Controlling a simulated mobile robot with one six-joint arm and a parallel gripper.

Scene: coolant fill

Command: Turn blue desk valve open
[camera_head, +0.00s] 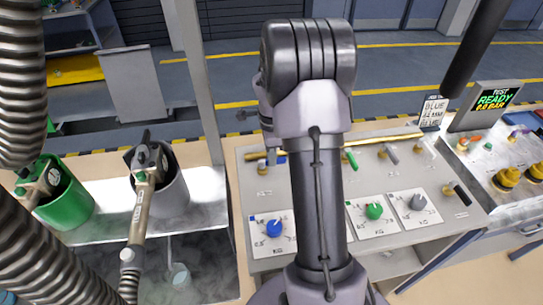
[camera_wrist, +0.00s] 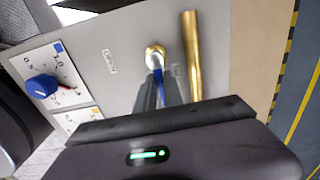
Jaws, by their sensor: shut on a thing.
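The blue desk valve has a brass body (camera_wrist: 155,54) and a blue lever (camera_wrist: 157,76) in the wrist view. My gripper (camera_wrist: 159,92) is shut on the blue lever, one dark finger on each side. The lever runs from the brass body toward my gripper, roughly along the brass pipe (camera_wrist: 193,60) beside it. In the head view a short piece of the blue lever (camera_head: 280,159) shows left of my arm. My arm hides my gripper there. A small label reading OPEN (camera_wrist: 110,62) is on the panel left of the valve.
A blue knob (camera_head: 274,227), green knob (camera_head: 374,211) and grey knob (camera_head: 418,202) sit on dial plates below the valves. A green valve lever (camera_head: 351,159) is right of my arm. Hose nozzles and buckets stand left.

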